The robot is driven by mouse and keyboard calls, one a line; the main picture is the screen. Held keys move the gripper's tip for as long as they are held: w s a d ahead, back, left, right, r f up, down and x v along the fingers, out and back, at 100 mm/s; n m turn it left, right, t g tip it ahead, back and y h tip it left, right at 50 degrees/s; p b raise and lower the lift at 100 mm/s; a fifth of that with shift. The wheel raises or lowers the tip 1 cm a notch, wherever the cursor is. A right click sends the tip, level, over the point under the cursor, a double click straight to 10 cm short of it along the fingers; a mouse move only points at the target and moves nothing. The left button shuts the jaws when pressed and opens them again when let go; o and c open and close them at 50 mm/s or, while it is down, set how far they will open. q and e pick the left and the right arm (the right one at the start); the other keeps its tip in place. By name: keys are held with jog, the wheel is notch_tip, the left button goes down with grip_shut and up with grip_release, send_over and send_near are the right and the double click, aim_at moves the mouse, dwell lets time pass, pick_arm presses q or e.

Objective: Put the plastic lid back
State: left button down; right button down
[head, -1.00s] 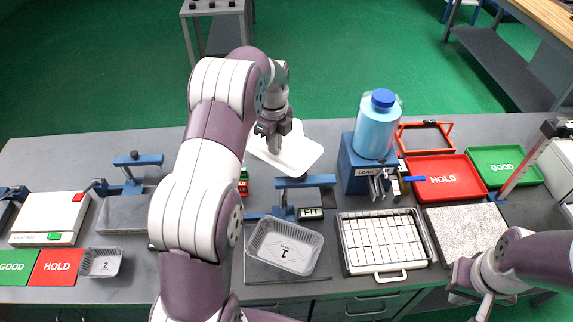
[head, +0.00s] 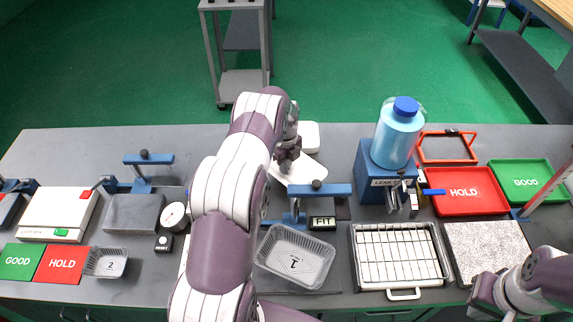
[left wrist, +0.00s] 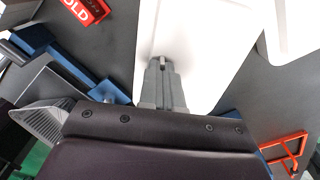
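The plastic lid (head: 307,173) is a flat white sheet behind the blue clamp stand. My left gripper (head: 288,158) is at its far left part, and the arm hides some of it. In the left wrist view the lid (left wrist: 205,45) spreads out beyond my left gripper (left wrist: 163,70), whose fingers are close together on it; the exact contact is hard to see. The clear tray marked 1 (head: 295,257) sits open on a dark plate in front of the stand. My right gripper (head: 484,298) is at the lower right, its fingers not clear.
Another white piece (head: 310,136) lies behind the lid. The blue clamp stand (head: 328,190) rises between lid and tray. A blue bottle (head: 398,140) on a leak tester stands to the right. A wire rack (head: 400,255) is beside the tray, and a red HOLD tray (head: 465,191) is farther right.

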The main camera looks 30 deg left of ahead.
pick_arm(q)
jog(key=shift+w+a+f, duration=0.1)
jog(key=shift+w+f, duration=0.05)
jog(key=shift+f, duration=0.5)
jog(key=shift+f+b, duration=0.4)
jog(key=shift+b, duration=0.1)
jog(key=c, duration=1.3)
grip_release()
jog(key=shift+c, duration=0.2)
jog(key=shift+r, duration=0.1)
jog(key=shift+r, duration=0.1)
